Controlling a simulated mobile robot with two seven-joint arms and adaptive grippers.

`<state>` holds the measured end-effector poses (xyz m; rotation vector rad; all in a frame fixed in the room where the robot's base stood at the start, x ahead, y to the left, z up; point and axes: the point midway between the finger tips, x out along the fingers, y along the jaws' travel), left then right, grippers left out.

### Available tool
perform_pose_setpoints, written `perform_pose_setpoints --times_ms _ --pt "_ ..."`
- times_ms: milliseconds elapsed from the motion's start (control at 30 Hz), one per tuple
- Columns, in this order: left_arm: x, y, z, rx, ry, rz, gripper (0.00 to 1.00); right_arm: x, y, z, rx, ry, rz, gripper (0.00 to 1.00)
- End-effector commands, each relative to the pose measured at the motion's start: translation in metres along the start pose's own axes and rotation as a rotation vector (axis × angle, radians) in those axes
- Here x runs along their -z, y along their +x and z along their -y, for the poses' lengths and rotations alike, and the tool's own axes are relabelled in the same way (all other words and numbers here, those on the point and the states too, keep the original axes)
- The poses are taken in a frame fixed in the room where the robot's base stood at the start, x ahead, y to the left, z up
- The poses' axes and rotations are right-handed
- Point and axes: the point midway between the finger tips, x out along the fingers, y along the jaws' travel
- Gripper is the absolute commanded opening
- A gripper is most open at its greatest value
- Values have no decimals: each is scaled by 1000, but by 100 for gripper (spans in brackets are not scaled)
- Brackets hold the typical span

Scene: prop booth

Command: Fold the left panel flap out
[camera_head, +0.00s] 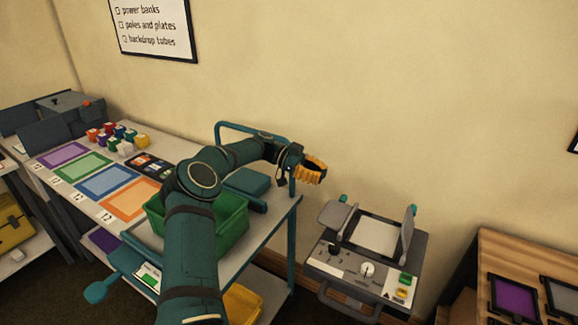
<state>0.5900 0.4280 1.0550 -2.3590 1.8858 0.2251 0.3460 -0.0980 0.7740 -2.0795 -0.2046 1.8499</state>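A grey case-like device (362,285) stands on the right, beyond the table's end, with a pale flat panel (376,237) on top. Its left panel flap (336,214) is a grey plate raised at the panel's left side and appears to lean outward; a small teal knob shows near its top. The right panel flap (407,229) stands nearly upright at the other side. My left gripper (313,170), with orange ribbed fingers, is in the air above and left of the left flap, apart from it. Its finger gap cannot be made out. My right gripper is out of view.
A table (254,246) with a teal rail at its end holds a green bin (232,217), coloured mats and several small blocks. A wooden rack (532,252) with framed panels stands at far right. The device has front controls and a handle.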

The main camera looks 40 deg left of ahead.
Motion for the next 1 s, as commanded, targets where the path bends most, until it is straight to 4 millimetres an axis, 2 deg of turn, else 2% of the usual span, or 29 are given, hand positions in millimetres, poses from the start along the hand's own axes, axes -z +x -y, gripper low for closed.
perform_pose_setpoints --times_ms 133,400,633,1000 --pt "-5 -29 0 2 0 -1 0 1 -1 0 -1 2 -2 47" --pt "-10 -62 1 1 1 -1 0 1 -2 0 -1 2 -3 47" --pt "-12 -74 0 -1 -1 -1 0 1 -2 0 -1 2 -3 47" --pt "-12 -77 0 -1 -1 0 0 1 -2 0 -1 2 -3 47"
